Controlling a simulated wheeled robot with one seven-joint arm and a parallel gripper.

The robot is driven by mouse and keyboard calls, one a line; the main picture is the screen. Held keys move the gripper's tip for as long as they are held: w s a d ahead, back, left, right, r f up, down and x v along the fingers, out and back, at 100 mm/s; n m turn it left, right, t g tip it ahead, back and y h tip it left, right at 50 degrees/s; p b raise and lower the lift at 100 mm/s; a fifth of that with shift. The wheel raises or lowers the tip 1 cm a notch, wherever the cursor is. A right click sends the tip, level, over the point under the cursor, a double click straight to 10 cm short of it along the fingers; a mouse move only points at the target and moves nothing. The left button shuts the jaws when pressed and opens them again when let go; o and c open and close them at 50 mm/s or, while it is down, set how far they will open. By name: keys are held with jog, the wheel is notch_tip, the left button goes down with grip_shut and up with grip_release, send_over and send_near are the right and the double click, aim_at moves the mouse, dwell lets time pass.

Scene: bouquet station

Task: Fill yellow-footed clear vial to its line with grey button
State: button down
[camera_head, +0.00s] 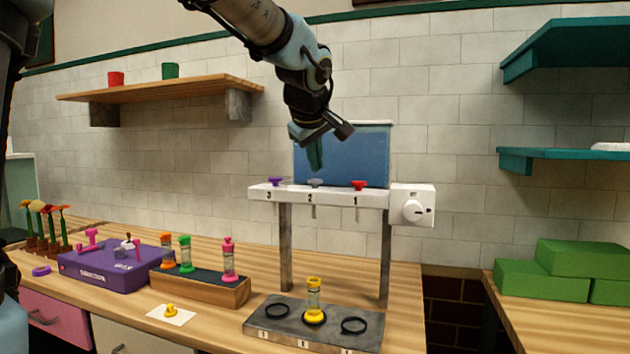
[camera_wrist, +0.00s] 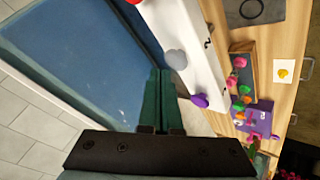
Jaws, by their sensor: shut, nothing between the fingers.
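The yellow-footed clear vial (camera_head: 314,299) stands upright in the middle place of the grey tray under the dispenser. Its top is yellow too; its line and fill level are too small to make out. The grey button (camera_head: 315,183) sits on the white dispenser bar (camera_head: 336,195) above the number 2, between the purple button (camera_head: 276,181) and the red button (camera_head: 359,185). My gripper (camera_head: 316,167) is shut and empty, pointing down just above the grey button. In the wrist view, my fingertips (camera_wrist: 160,72) appear beside the grey button (camera_wrist: 176,59), apparently apart from it.
A blue tank (camera_head: 355,155) rises behind the bar. The grey tray (camera_head: 280,320) has empty black rings on both sides. A wooden rack (camera_head: 215,290) with several vials and a purple box (camera_head: 100,268) stand left.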

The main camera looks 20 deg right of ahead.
aim_at(316, 180)
jog(key=shift+f, duration=0.2)
jog(key=shift+f+b, duration=0.25)
jog(key=shift+b, duration=0.45)
jog(key=shift+f+b, duration=0.6)
jog(key=shift+b, duration=0.05)
dwell(0.6)
jog(key=shift+r, duration=0.1)
jog(key=shift+r+p, duration=0.6)
jog(key=shift+r, duration=0.35)
jog(key=shift+r+p, duration=1.55)
jog(key=shift+r, duration=1)
dwell(1.6)
